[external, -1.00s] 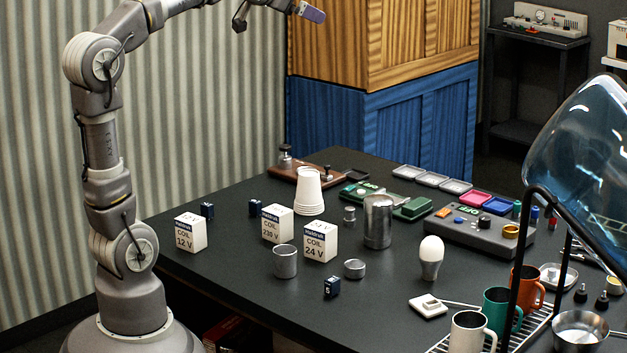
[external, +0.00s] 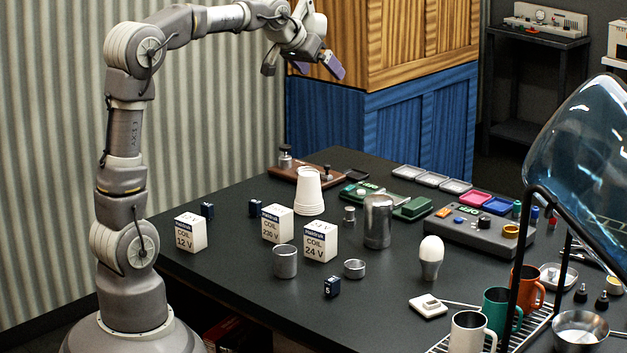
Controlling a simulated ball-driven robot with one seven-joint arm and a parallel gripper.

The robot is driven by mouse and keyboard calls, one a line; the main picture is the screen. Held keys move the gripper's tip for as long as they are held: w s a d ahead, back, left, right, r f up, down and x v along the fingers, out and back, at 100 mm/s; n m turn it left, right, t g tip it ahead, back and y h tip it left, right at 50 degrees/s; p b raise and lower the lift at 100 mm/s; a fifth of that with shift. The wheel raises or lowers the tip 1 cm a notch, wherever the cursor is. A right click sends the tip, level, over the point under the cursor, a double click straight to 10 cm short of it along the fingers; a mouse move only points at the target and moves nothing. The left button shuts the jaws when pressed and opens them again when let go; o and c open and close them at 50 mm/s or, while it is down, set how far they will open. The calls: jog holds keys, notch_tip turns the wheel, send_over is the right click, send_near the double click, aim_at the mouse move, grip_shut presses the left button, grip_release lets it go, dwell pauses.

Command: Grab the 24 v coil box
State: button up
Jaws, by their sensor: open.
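The 24 V coil box (external: 321,241) is a white cube with a dark blue label band and "COIL 24 V" on its front. It stands on the dark table in the middle of the group. The 230 V coil box (external: 278,224) stands close to its left, and the 12 V coil box (external: 190,233) stands farther left. My gripper (external: 318,68) is open and empty, with purple fingertips, high above the table's back edge in front of the wooden cabinet. It is well above and apart from the 24 V box.
A metal cylinder (external: 378,221) stands just right of the 24 V box. A grey cup (external: 285,262) and a small metal ring (external: 354,269) are in front. White stacked cups (external: 308,191) stand behind. A small blue box (external: 331,286) lies nearer the front. Table space at front left is clear.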

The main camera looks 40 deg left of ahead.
notch_tip(320, 180, down, 18)
jog(key=w+g+p, duration=0.2)
jog(key=w+g, duration=0.1)
jog(key=g, duration=0.2)
jog(key=g+p, duration=0.1)
jog(key=g, duration=0.3)
send_near(321, 226)
jog(key=shift+n, duration=0.4)
jog(key=f, duration=0.5)
jog(key=shift+a+f, duration=0.1)
jog(key=shift+a, duration=0.2)
jog(key=f, duration=0.2)
jog(key=f+b, duration=0.1)
jog(key=f, duration=0.1)
jog(key=f+b, duration=0.1)
jog(key=f, duration=0.2)
jog(key=shift+w+d, duration=0.1)
jog(key=shift+d, duration=0.25)
jog(key=shift+r, duration=0.1)
jog(key=shift+c, duration=0.3)
jog(key=c, duration=1.1)
jog(key=shift+r, duration=0.1)
jog(key=shift+c, duration=0.2)
